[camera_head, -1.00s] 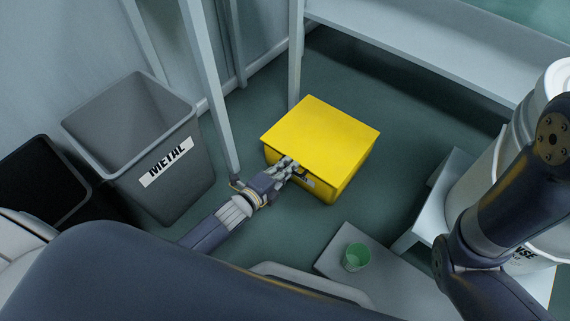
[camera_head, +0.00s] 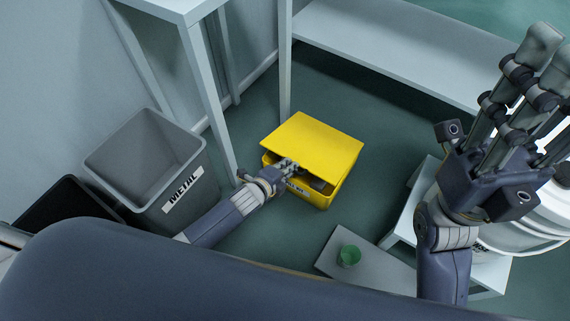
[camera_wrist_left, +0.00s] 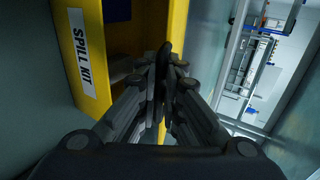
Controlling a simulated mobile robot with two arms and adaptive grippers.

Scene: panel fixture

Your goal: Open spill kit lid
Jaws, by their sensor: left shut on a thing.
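The spill kit is a yellow box (camera_head: 322,200) on the floor in the head view. Its yellow lid (camera_head: 312,143) is raised at the front edge, and dark contents show through the gap. My left gripper (camera_head: 290,165) is shut on the lid's front edge. In the left wrist view, the box front with its SPILL KIT label (camera_wrist_left: 82,50) is on the left, the lid (camera_wrist_left: 176,25) is a yellow strip, and my left fingers (camera_wrist_left: 165,75) meet at it. My right gripper (camera_head: 545,75) is raised at the right, away from the box; its fingertips are partly cut off.
A grey METAL bin (camera_head: 150,165) stands left, beside a black bin (camera_head: 62,205). A table leg (camera_head: 212,110) is close behind my left wrist. A shelf (camera_head: 400,45) runs behind the box.

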